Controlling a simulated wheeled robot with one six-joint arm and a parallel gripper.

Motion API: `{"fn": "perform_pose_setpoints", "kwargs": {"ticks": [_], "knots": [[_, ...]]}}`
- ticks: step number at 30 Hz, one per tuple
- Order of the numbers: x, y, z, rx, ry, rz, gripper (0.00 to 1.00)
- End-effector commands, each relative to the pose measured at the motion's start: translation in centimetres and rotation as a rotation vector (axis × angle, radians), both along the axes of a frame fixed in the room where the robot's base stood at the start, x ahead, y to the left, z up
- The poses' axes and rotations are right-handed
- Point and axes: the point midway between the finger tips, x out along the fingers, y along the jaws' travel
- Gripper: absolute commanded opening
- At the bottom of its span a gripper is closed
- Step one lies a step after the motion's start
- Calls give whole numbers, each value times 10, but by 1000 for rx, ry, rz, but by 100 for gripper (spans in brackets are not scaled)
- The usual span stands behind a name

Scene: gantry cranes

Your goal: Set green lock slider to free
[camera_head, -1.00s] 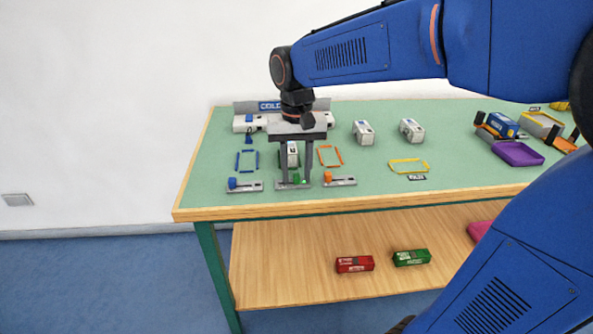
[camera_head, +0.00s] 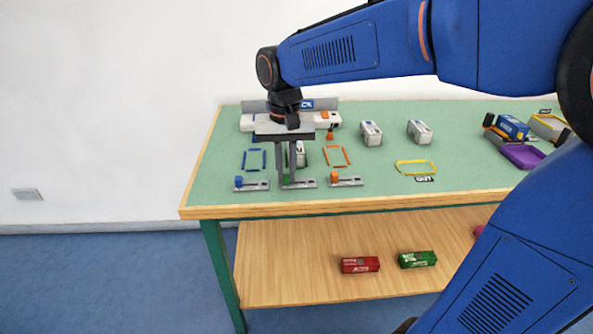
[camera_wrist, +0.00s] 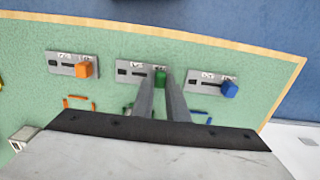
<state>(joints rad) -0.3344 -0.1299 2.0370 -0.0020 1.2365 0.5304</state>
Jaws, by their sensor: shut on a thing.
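The green lock slider knob (camera_wrist: 160,78) sits between my two gripper fingers in the wrist view. Its grey slotted plate (camera_wrist: 133,72) shows bare slot to the left there. In the head view the plate (camera_head: 306,183) lies near the table's front edge, with the green knob (camera_head: 287,180) toward its left end, partly hidden by the fingers. My gripper (camera_head: 286,183) points down and is shut on the knob; it also shows in the wrist view (camera_wrist: 161,84). The small plate labels are too blurred to read.
Similar sliders flank it: blue (camera_head: 239,182) on the left, orange (camera_head: 334,179) on the right. A white-and-grey block (camera_head: 301,155) stands close behind the fingers. Blue (camera_head: 255,159) and orange (camera_head: 337,156) outlines lie behind the sliders. Table (camera_head: 380,190) is clear right of orange.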

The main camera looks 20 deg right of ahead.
Motion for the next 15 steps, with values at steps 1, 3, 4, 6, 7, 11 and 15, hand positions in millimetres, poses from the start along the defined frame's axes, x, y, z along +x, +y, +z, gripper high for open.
{"fn": "perform_pose_setpoints", "kwargs": {"ticks": [1,3,4,6,7,11,15], "knots": [[1,2,0,3,-3,0,0],[1,2,1,4,-3,-1,0],[1,2,1,4,-3,-1,0],[1,2,1,5,-3,-1,0],[1,3,1,5,-3,-1,0],[1,2,1,5,-3,-1,33],[1,2,0,4,-3,-1,33]]}}
